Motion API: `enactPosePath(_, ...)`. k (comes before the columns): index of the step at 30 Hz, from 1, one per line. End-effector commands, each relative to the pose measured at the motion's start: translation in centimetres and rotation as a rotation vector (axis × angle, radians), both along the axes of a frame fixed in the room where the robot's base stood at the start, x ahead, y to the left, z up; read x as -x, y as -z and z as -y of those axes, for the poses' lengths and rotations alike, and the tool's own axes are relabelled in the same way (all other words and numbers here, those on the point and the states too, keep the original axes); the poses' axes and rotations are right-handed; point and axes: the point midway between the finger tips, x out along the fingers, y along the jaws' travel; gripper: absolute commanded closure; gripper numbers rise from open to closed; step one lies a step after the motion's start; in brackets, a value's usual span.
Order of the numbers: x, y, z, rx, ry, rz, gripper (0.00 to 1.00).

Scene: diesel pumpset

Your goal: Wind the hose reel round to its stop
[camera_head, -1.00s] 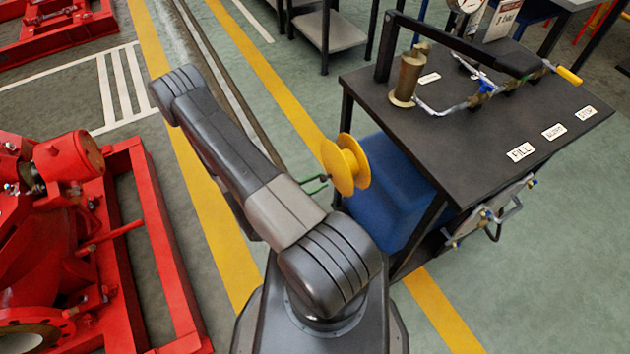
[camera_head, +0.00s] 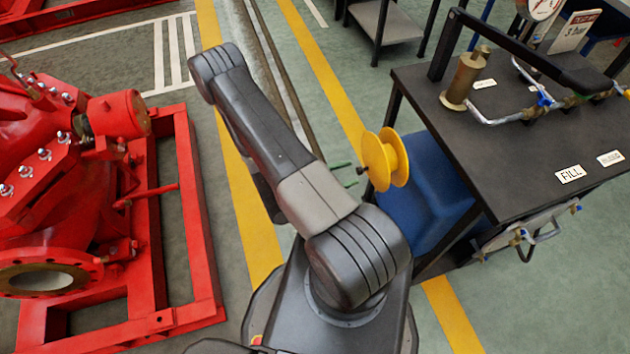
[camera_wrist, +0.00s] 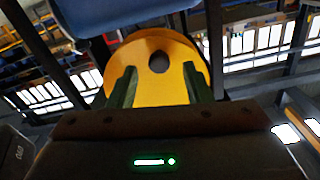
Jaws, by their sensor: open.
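The hose reel is a yellow spool (camera_head: 386,160) beside the blue body of the bench, left of the dark tabletop. A small dark knob (camera_head: 362,170) sticks out from its left face. My gripper (camera_head: 351,173) is open, its green fingers pointing at that face close to the knob; contact cannot be told. In the wrist view my gripper (camera_wrist: 160,85) has its two green fingers apart, with the yellow reel face (camera_wrist: 152,48) in front. The dark round knob (camera_wrist: 158,62) appears between them, beyond the tips or level with them. Part of my gripper is hidden behind my arm.
The dark bench (camera_head: 500,165) stands right of the reel, carrying a brass cylinder (camera_head: 464,78), pipework and a FILL label (camera_head: 570,174). A red pumpset (camera_head: 70,180) on a red frame stands at left. Floor with yellow lines lies between them.

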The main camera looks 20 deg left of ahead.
Motion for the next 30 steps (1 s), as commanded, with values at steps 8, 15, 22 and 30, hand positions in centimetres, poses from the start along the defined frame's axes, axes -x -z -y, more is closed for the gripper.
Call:
enactPosePath(8,2.1,0.0,-3.3,-0.002,-0.006,0.000,0.55)
enactPosePath(15,4.1,0.0,-6.3,-0.002,-0.006,0.002,0.55)
enactPosePath(22,5.9,0.0,-8.8,-0.001,-0.005,0.002,0.55)
enactPosePath(30,6.7,0.0,-9.9,0.000,-0.002,0.000,0.55)
